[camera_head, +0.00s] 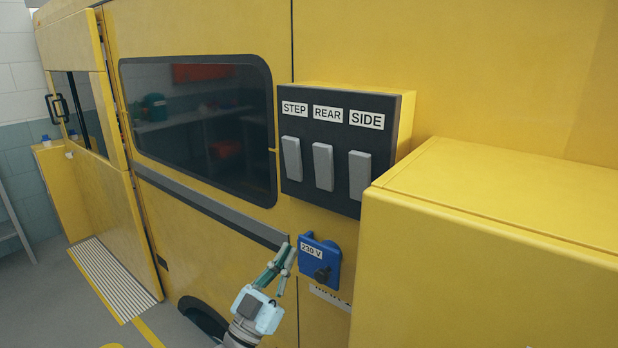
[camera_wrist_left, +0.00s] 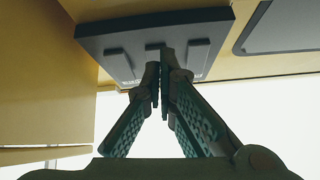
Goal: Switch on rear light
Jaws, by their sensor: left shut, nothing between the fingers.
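A dark switch panel (camera_head: 334,100) is on the yellow vehicle wall, with labels STEP, REAR and SIDE above three grey rocker switches. The rear switch (camera_head: 323,167) is the middle one, between the step switch (camera_head: 292,158) and the side switch (camera_head: 360,175). My left gripper (camera_head: 287,250) is shut and empty, below the panel and left of the blue socket. In the left wrist view the closed fingertips (camera_wrist_left: 161,72) point up toward the panel (camera_wrist_left: 110,50) and cover part of its middle switch. Whether they touch it is not clear there; the head view shows them apart. My right gripper is not in view.
A blue 230 V socket box (camera_head: 320,262) sits just right of my left gripper. A large yellow box (camera_head: 480,240) juts out at the right, close to the panel. A dark window (camera_head: 200,125) lies left of the panel. A striped step (camera_head: 112,279) lies at lower left.

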